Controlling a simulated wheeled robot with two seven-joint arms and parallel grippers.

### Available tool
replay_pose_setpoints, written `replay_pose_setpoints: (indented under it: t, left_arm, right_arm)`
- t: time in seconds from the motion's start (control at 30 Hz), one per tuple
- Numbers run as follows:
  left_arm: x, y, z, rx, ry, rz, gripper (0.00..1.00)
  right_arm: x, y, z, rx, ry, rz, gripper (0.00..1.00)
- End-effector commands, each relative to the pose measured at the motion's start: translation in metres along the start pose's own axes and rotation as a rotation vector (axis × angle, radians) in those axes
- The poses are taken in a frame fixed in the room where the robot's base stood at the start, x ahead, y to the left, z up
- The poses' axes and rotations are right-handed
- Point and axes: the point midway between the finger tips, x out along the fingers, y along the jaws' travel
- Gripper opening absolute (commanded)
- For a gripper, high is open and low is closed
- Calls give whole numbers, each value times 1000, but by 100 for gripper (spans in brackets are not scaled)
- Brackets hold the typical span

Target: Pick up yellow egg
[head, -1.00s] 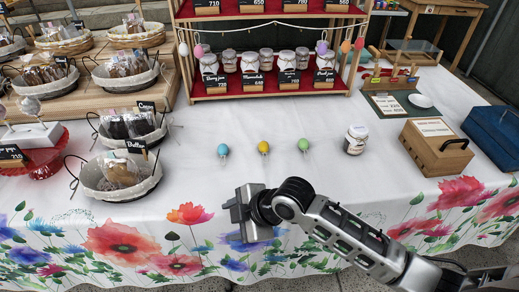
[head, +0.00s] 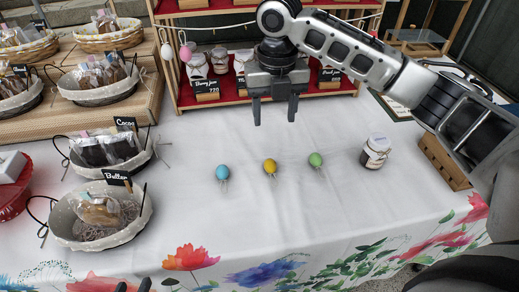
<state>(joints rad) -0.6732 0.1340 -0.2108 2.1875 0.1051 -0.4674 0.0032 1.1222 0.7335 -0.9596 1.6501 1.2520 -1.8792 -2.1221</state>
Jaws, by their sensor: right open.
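The yellow egg (head: 269,166) stands on the white tablecloth in the middle of the table, in a small clear holder. A blue egg (head: 222,172) stands to its left and a green egg (head: 315,160) to its right, each apart from it. My right gripper (head: 274,121) is open and empty, fingers pointing down, in the picture just above the yellow egg and not touching it.
A jam jar (head: 375,152) stands right of the green egg, under my right forearm. Baskets of bagged treats, such as the near one (head: 62,222), fill the left side. A red shelf (head: 190,99) with jars stands behind. The cloth around the eggs is clear.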

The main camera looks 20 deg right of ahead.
Motion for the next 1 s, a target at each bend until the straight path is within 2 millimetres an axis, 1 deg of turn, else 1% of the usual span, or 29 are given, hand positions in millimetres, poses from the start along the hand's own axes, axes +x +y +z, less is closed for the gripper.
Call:
replay_pose_setpoints:
  t: [0.07,0.17,0.3,0.37,0.4,0.5,0.6,0.77,1.0]
  left_arm:
    - [0,0,1,-2,0,1,36]
    - [0,0,6,-6,-7,2,36]
    - [-1,2,16,-15,-25,5,36]
    - [-2,2,20,-18,-31,5,36]
    - [-2,2,21,-18,-32,5,36]
    - [-1,2,21,-18,-29,6,36]
    - [-1,2,19,-16,-24,6,36]
    - [0,2,18,-15,-20,6,36]
    - [2,2,19,-12,-14,6,36]
  right_arm:
    - [7,-1,0,-2,4,-3,54]
    - [24,-1,-1,-2,6,-4,54]
    - [55,-1,-1,-2,6,-4,54]
    - [68,-1,-1,-1,4,-3,54]
    - [76,-1,-1,-2,5,-3,54]
    - [92,-1,0,0,3,-3,54]
    - [102,0,0,-1,2,-1,54]
    - [111,0,-1,-2,1,-1,54]
    - [147,2,-3,-1,2,-2,54]
